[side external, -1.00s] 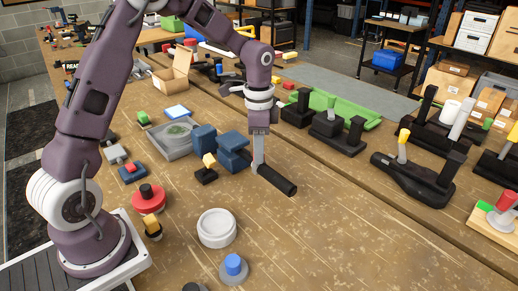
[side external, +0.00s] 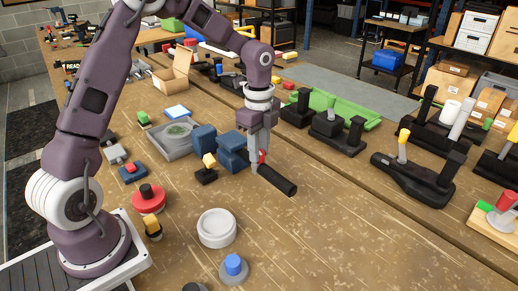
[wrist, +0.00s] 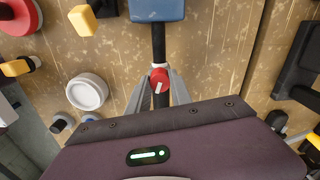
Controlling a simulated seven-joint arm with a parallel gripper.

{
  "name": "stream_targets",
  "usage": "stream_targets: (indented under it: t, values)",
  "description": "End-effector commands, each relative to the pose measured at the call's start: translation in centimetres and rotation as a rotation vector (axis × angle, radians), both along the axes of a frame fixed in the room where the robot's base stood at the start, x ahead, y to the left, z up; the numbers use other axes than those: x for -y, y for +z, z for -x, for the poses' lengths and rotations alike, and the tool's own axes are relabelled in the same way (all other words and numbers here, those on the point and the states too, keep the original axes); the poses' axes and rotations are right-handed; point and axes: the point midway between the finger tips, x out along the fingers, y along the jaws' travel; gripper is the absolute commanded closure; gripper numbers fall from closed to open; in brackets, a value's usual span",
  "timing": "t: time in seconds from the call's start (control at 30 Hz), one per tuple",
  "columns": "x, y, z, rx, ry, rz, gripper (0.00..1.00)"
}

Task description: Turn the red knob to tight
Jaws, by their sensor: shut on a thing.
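The red knob (wrist: 159,75) sits on a black bar beside a blue block in the wrist view. It has a white mark on the side toward my gripper. In the side view only a sliver of the red knob (side external: 262,156) shows between the fingers. My gripper (side external: 258,162) points down over the black bar (side external: 276,181), with its fingers shut on the knob. In the wrist view my gripper (wrist: 160,88) has one finger on each side of the knob. The blue block (side external: 232,152) stands just left of the gripper. No tight marking is readable.
A yellow-topped black piece (side external: 207,170), a white round dish (side external: 216,229), a red disc with a black knob (side external: 149,198) and a blue-topped knob (side external: 234,267) stand to the left and front. Black fixtures (side external: 338,132) stand to the right. The front right of the table is clear.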

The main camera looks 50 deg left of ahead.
Motion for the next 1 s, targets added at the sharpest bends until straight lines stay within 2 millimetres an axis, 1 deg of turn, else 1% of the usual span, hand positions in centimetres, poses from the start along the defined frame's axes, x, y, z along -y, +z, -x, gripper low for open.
stream_targets:
  t: [0.53, 0.57, 0.6, 0.67, 0.93, 1.0]
  values:
    - [0.03, 0.11, -0.11, 0.004, -0.022, 0.0, 1.0]
    - [0.03, 0.11, -0.11, 0.004, -0.022, 0.0, 0.7]
    - [0.02, 0.11, -0.11, 0.004, -0.021, 0.0, 0.63]
    - [0.02, 0.09, -0.09, 0.003, -0.021, 0.0, 0.52]
    - [0.01, 0.07, -0.03, 0.001, -0.021, 0.0, 0.52]
    - [-0.01, 0.58, -0.09, 0.003, -0.021, -0.001, 0.52]
